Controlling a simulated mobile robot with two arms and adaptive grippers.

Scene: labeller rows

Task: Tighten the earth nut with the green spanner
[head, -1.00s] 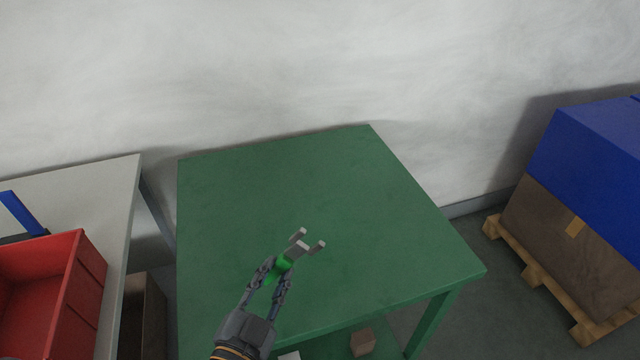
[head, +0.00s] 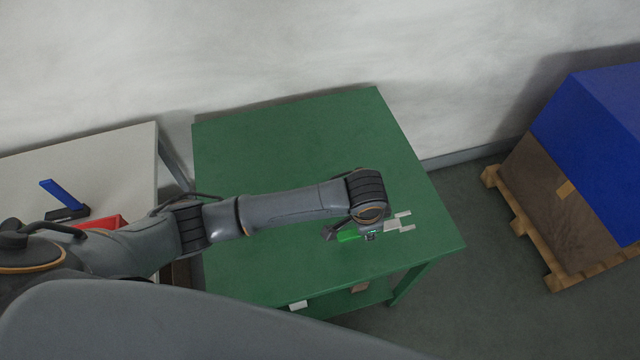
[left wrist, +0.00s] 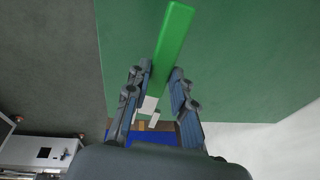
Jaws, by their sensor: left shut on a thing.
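The green spanner has a green handle (head: 347,237) and a pale grey forked head (head: 399,222). My left gripper (head: 355,234) is shut on the handle, over the front right part of the green table (head: 290,140). The fork points right in the head view, and my wrist partly covers the handle. In the left wrist view the green handle (left wrist: 172,45) passes between the fingers of my left gripper (left wrist: 160,82), and part of the grey head shows below it. I see no earth nut. My right gripper is out of view.
A pale bench (head: 90,165) at left holds a blue-handled thing (head: 55,194) and a red bin (head: 103,222). A blue-topped brown box stands on a wooden pallet (head: 530,235) at right. A white machine (left wrist: 40,152) shows in the left wrist view. The green tabletop is otherwise clear.

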